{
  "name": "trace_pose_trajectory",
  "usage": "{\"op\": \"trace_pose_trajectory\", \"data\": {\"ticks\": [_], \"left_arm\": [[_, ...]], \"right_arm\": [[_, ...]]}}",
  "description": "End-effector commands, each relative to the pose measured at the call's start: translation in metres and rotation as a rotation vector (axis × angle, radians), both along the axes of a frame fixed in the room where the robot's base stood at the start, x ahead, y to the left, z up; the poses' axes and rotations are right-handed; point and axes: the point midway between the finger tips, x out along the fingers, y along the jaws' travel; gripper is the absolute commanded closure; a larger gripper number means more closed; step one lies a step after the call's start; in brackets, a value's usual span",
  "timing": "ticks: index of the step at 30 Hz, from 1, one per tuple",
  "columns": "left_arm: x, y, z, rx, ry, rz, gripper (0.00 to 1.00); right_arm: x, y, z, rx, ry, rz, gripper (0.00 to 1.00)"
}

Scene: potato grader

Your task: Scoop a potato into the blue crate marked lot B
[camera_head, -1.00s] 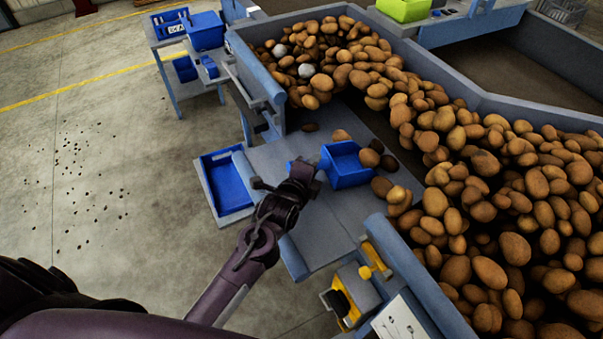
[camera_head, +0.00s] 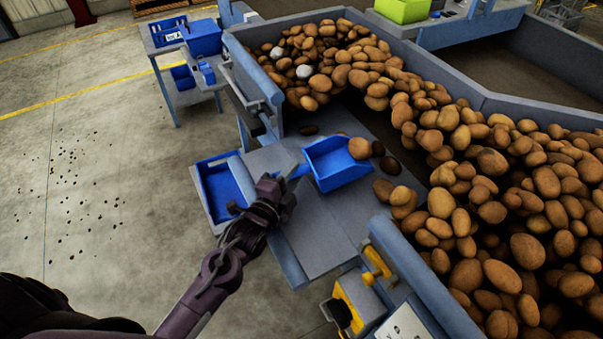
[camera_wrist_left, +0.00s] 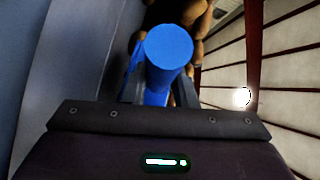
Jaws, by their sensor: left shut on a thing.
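My left gripper (camera_head: 280,186) is shut on the handle of a blue scoop (camera_head: 335,166); the handle's round blue end shows in the left wrist view (camera_wrist_left: 169,44). The scoop is over the grey sorting shelf (camera_head: 315,235), its pan pointing right. A light brown potato (camera_head: 359,148) is at the pan's far right rim; I cannot tell whether it rests inside. A darker potato (camera_head: 378,149) is just right of it. A blue crate (camera_head: 204,40) stands on the side table at upper left. No lot B mark is readable. My right gripper is not in view.
A large grader bin heaped with potatoes (camera_head: 465,165) fills the right. Several loose potatoes (camera_head: 400,196) lie on the shelf near its edge. A shallow blue tray (camera_head: 222,192) is left of the shelf. A yellow device (camera_head: 352,305) is at the front.

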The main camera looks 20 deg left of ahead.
Motion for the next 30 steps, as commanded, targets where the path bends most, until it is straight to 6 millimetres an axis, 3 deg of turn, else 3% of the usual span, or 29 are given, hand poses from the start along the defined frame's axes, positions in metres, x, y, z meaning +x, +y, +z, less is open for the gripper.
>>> {"op": "trace_pose_trajectory", "data": {"ticks": [30], "left_arm": [[-0.06, 0.08, 0.025, 0.002, 0.001, 0.0, 1.0]], "right_arm": [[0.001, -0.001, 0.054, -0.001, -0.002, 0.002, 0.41]]}}
